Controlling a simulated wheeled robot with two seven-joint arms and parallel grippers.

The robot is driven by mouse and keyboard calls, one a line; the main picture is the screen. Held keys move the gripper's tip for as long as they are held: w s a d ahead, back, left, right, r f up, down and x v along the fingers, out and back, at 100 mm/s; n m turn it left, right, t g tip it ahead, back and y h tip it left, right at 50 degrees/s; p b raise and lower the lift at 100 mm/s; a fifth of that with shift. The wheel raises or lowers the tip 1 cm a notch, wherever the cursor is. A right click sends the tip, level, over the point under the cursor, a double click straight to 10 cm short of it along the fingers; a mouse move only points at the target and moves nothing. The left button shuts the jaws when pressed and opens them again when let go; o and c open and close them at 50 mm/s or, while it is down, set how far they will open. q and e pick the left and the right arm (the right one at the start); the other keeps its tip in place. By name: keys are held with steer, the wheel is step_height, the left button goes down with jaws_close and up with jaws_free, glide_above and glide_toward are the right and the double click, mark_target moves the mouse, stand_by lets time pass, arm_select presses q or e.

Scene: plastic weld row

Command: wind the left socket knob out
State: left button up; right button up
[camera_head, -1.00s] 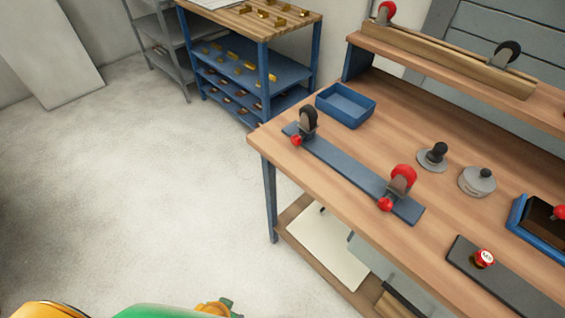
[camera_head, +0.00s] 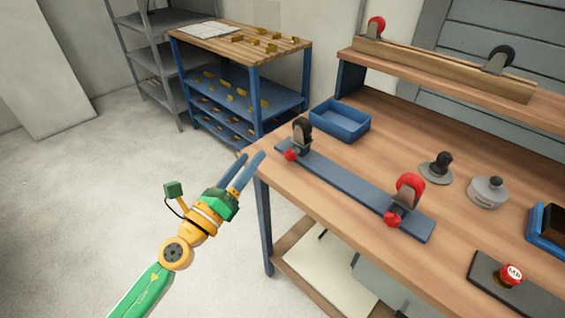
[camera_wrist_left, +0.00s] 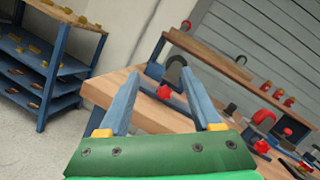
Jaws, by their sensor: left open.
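A dark blue plate (camera_head: 345,185) lies along the bench's front edge with two upright sockets on it. The left socket holds a black wheel (camera_head: 302,131), and its red knob (camera_head: 290,155) faces the front edge. The right one holds a red wheel (camera_head: 410,186) with its own red knob (camera_head: 392,219). My left gripper (camera_head: 250,158) is open and empty, off the bench's left corner and apart from the left knob. In the left wrist view the left knob (camera_wrist_left: 164,94) shows beyond and between the open fingers (camera_wrist_left: 158,68). My right gripper is not in view.
A blue tray (camera_head: 340,121) sits behind the plate. Grey round pieces (camera_head: 488,192) and a dark base with a red button (camera_head: 511,274) stand to the right. A raised shelf (camera_head: 440,70) runs along the back. A blue shelf cart (camera_head: 245,90) stands at the left; the floor between is clear.

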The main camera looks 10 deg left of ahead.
mark_target(287, 156)
arm_select(q)
steer(key=f+m+g, duration=0.1)
steer(key=m, duration=0.1)
steer(key=d+f+m+g+h, duration=0.1)
steer(key=m, duration=0.2)
steer(key=d+f+m+g+h, duration=0.1)
steer(key=m, duration=0.2)
steer(key=shift+w+d+g, duration=0.25)
steer(key=shift+w+g, duration=0.05)
steer(key=shift+g, duration=0.1)
steer(key=shift+m+h, duration=0.3)
steer(key=shift+m, duration=0.1)
steer(key=x, duration=0.7)
steer(key=shift+d+f, duration=0.15)
steer(key=shift+f, duration=0.25)
steer(key=shift+s, duration=0.1)
jaws_close()
